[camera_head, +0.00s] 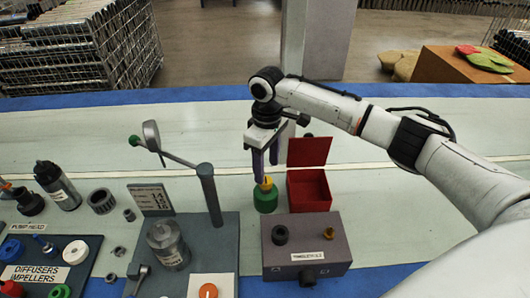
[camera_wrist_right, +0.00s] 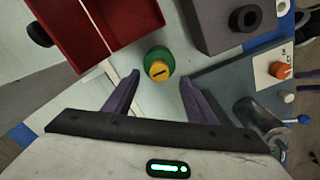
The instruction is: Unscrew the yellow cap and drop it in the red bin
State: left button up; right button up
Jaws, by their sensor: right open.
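The yellow cap (camera_head: 266,182) sits on top of a green container (camera_head: 265,201) that stands upright on the table. In the right wrist view the yellow cap (camera_wrist_right: 159,71) shows with a dark slot-like mark, and the green body (camera_wrist_right: 158,56) rings it. My right gripper (camera_head: 266,170) points down over the cap. Its purple fingers are open and empty, and in the wrist view their tips (camera_wrist_right: 159,79) are spread to either side of the cap, apart from it. The red bin (camera_head: 309,190) stands just right of the green container. My left gripper is not in view.
The bin's red lid (camera_head: 309,152) stands open at its back. A grey box (camera_head: 307,245) stands in front of the bin. A grey fixture with a post (camera_head: 210,195) and handle stands left. Loose parts and a diffusers tray (camera_head: 95,265) lie farther left. The table behind is clear.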

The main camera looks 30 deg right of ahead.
aim_at(266, 180)
notch_tip(266, 180, down, 4)
jog(key=shift+f, duration=0.8)
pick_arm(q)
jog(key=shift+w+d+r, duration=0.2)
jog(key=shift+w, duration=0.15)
pick_arm(e)
jog(key=shift+w+f, duration=0.1)
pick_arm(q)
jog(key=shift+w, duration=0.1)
pick_arm(e)
jog(key=shift+c, duration=0.4)
jog(key=c, duration=1.2)
jog(key=shift+o, duration=0.2)
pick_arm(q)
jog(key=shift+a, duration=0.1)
